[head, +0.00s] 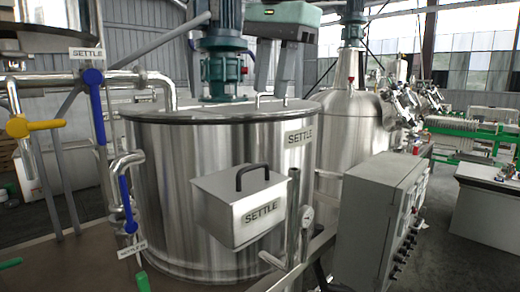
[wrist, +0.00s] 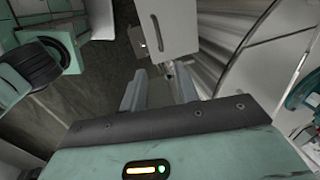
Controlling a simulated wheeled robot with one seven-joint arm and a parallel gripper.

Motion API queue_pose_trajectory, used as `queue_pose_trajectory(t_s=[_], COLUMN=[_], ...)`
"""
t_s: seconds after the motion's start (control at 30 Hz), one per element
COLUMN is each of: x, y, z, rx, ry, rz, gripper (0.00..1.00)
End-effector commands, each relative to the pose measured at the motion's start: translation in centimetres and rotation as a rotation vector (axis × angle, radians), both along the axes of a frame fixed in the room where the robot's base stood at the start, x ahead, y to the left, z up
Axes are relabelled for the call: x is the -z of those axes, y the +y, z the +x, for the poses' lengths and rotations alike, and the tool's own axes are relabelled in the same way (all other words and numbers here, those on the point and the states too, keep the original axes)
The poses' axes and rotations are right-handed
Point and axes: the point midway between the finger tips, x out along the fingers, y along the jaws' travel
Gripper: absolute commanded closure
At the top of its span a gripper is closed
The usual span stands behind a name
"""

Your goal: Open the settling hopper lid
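The settling hopper is a pale grey box (head: 232,220) labelled SETTLE, on the front of a steel tank. Its lid (head: 225,188) looks shut, with a black arched handle (head: 252,176) on top. My gripper (head: 268,88) is above the tank top in the head view, up and behind the hopper in the picture, fingers pointing down. In the wrist view its two grey fingers (wrist: 158,82) are apart with nothing between them. A pale box (wrist: 166,27), apparently the hopper, shows beyond the fingertips.
The steel tank (head: 165,190) carries a green motor (head: 222,65). Pipes with blue (head: 95,105) and yellow (head: 35,126) valve handles stand at left. A grey control cabinet (head: 375,220), a gauge (head: 307,213) and a vertical pipe (head: 293,205) stand right of the hopper.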

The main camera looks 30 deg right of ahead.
Motion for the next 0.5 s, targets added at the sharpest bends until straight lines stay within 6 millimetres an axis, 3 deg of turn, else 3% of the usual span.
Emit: queue_pose_trajectory(t_s=[0.5], x=[10.1], y=[0.7], z=[1.8], rx=[-0.003], ry=[0.003], rz=[-0.001], gripper=[0.69])
